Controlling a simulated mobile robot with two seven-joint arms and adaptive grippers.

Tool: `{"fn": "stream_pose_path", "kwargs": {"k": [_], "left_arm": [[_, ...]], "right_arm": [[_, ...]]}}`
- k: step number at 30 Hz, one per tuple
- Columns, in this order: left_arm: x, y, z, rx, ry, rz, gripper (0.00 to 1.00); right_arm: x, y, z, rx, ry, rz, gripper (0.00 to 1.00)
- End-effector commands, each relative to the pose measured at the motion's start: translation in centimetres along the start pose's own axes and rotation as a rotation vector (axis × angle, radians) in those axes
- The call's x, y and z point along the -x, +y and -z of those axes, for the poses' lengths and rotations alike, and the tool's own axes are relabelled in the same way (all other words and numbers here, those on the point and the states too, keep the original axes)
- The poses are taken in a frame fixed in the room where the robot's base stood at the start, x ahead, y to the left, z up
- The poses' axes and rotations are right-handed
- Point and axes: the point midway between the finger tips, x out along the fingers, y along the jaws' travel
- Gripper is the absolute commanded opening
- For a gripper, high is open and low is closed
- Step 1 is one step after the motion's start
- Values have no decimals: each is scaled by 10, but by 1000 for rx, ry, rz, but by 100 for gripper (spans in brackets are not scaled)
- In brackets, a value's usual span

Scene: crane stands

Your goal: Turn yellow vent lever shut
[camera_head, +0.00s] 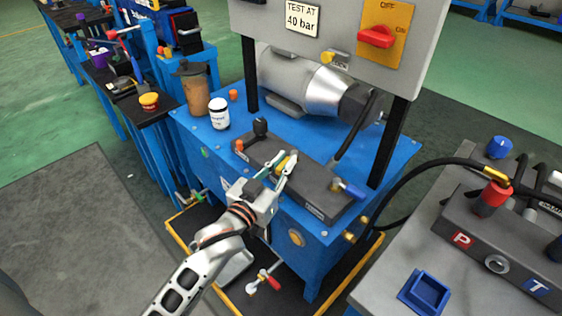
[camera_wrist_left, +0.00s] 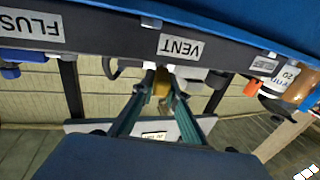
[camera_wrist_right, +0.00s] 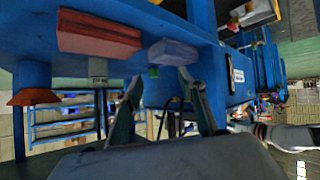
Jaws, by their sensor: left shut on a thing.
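The yellow vent lever (camera_head: 282,163) is a small yellow piece on the dark manifold block on the blue bench, in the head view. It also shows in the left wrist view (camera_wrist_left: 162,84), below the VENT label (camera_wrist_left: 181,46). My left gripper (camera_head: 277,169) is shut on the lever, with one finger on each side of it. Its fingers partly hide the lever, and its exact angle is hard to tell. My right gripper (camera_wrist_right: 162,88) shows only in the right wrist view. Its fingers are apart with nothing held between them.
The dark manifold block (camera_head: 318,188) also carries a black knob (camera_head: 260,127) and a blue handle (camera_head: 348,188). A white jar (camera_head: 219,114) stands behind to the left. A grey panel with a red switch (camera_head: 377,37) rises behind. A black hose (camera_head: 411,178) arcs at the right.

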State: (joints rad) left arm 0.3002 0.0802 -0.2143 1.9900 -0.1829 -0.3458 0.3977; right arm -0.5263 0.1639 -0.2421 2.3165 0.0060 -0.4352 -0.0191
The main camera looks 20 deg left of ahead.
Motion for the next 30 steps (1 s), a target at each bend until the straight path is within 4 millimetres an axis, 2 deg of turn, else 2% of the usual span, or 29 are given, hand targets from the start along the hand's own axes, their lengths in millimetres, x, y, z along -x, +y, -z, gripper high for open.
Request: {"fn": "stream_pose_path", "kwargs": {"k": [12,24,25,26,27,30], "left_arm": [[-1,7,3,6,2,117,0],[0,7,3,1,0,126,0],[0,7,3,1,0,126,19],[0,7,2,1,0,126,26],[0,7,2,1,0,126,31],[0,7,2,1,-1,126,31]], "right_arm": [[0,2,0,2,-1,-4,40],[0,2,2,1,3,-4,40],[0,2,2,1,3,-4,40],[0,2,2,1,3,-4,40],[0,2,2,1,3,-4,40],[0,2,2,1,4,-4,40]]}}
